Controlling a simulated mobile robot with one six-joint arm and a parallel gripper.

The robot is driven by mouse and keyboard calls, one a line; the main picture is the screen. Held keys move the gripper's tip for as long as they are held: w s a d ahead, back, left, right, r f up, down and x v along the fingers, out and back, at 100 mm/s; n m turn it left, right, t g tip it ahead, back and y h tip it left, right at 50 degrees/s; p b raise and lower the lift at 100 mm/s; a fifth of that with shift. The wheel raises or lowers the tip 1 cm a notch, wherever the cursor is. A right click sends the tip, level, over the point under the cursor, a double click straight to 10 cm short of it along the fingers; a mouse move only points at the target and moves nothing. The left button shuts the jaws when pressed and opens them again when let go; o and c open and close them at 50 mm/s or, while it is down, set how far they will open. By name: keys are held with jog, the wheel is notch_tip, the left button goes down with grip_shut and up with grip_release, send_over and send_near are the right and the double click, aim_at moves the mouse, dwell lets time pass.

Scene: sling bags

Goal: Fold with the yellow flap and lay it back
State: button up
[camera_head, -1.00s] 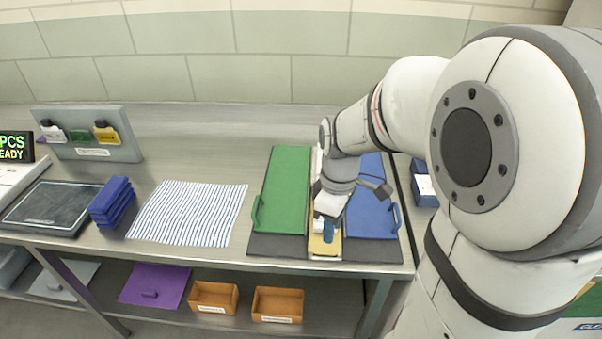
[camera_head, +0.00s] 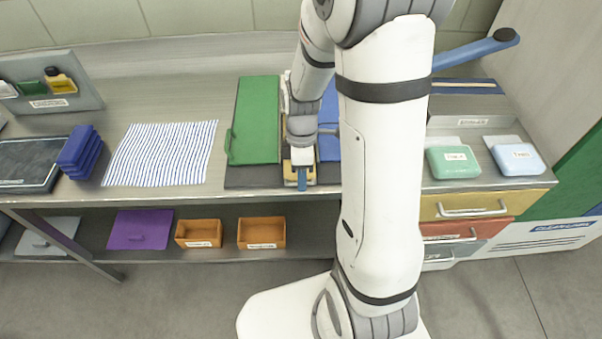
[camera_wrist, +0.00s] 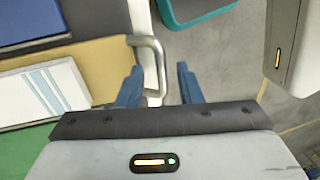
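The yellow flap (camera_head: 289,166) lies flat in the middle of the dark folding board (camera_head: 233,178), between the green flap (camera_head: 255,122) and the blue flap (camera_head: 328,147). In the wrist view the yellow flap (camera_wrist: 103,62) has a silver loop handle (camera_wrist: 152,58) on its edge. A white cloth with blue stripes (camera_wrist: 33,96), seemingly folded, lies on the flap. My gripper (camera_wrist: 160,87) is open, blue fingers apart on either side of the handle's bar. In the head view my gripper (camera_head: 302,182) is at the board's front edge; my arm hides much of the blue flap.
A striped cloth (camera_head: 160,154) lies flat left of the board, beside a blue stack (camera_head: 80,152). Orange bins (camera_head: 262,233) and a purple board (camera_head: 140,230) are on the lower shelf. Drawers (camera_head: 470,207) with a green case (camera_head: 453,161) on top stand right.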

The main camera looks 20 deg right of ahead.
jog(key=shift+c, duration=0.2)
grip_shut()
dwell(0.5)
